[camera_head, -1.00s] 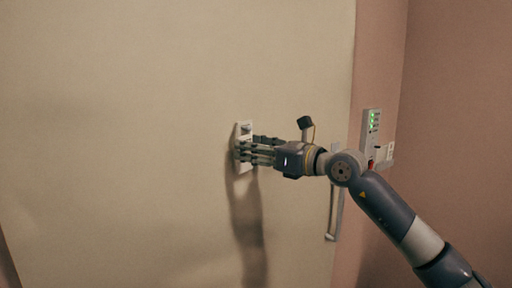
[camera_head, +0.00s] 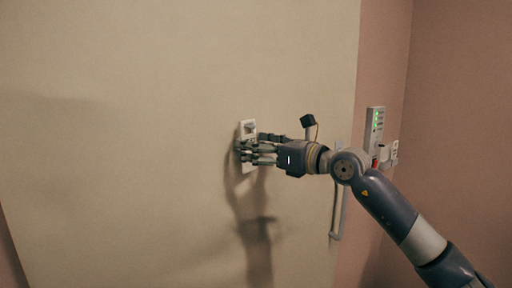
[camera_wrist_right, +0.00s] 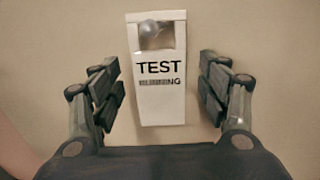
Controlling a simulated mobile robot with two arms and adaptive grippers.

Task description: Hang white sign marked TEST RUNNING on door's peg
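The white sign (camera_head: 248,138) is upright against the door (camera_head: 120,140), with its lower part partly covered by my right fingers in the head view. In the right wrist view the sign (camera_wrist_right: 162,105) reads TEST, with a smaller, blurred line below. A rounded grey peg (camera_wrist_right: 150,29) shows in the opening at its top, so the sign appears to hang around it. My right gripper (camera_wrist_right: 160,92) is open, its fingers on either side of the sign with a gap at each edge. My left gripper is not in view.
A vertical door handle (camera_head: 338,210) is beyond my right forearm. A grey wall box with green lights (camera_head: 375,126) and a smaller white fitting (camera_head: 390,153) are on the pink wall at the right. The door surface left of the sign is clear.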

